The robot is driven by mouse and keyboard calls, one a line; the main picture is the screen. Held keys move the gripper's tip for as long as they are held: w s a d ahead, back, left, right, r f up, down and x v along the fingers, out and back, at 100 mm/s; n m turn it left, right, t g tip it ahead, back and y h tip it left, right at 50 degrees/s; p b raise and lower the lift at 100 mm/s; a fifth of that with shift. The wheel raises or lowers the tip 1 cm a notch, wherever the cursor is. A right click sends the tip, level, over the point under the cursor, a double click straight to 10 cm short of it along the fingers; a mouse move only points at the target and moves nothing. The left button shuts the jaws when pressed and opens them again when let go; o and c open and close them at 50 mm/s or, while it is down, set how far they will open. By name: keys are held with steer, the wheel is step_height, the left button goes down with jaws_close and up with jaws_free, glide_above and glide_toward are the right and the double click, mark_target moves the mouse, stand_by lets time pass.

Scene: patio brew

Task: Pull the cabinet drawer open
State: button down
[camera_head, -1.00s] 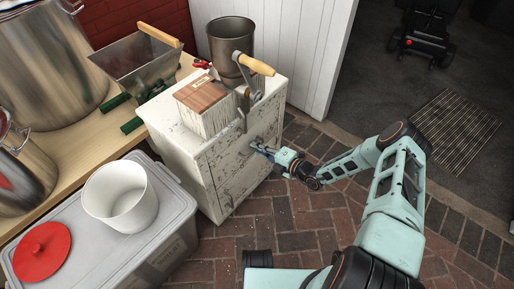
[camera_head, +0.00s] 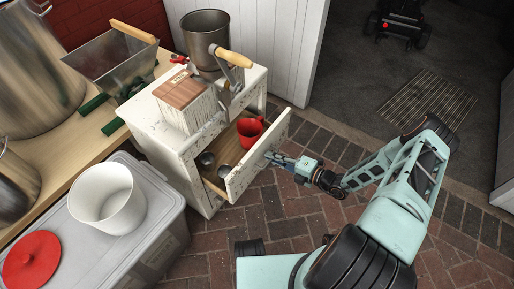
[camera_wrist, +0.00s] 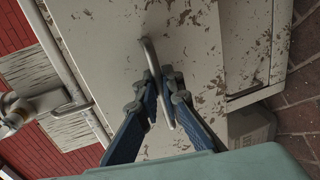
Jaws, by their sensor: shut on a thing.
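The cabinet (camera_head: 205,190) is white with worn, chipped paint. Its drawer (camera_head: 262,155) stands pulled out toward my arm, and its inside shows. A red cup (camera_head: 250,130) and small metal cups (camera_head: 207,159) are in the drawer. My gripper (camera_head: 272,156) is at the outer face of the drawer front. In the wrist view, my gripper's fingers (camera_wrist: 164,92) are shut on the metal bar handle (camera_wrist: 152,60) of the drawer front (camera_wrist: 195,60).
A grey bin (camera_head: 165,215) with a white bucket (camera_head: 105,200) and red lid (camera_head: 32,262) stands left. Brick floor (camera_head: 300,215) is clear in front.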

steer(key=f+v, duration=0.1)
steer(key=v, duration=0.7)
steer(key=shift+s+d+f+b, duration=0.2)
steer(key=shift+d+f+b, duration=0.05)
steer(key=shift+f+b, duration=0.1)
steer(key=c, duration=2.4)
jaws_free()
steer(key=v, duration=1.2)
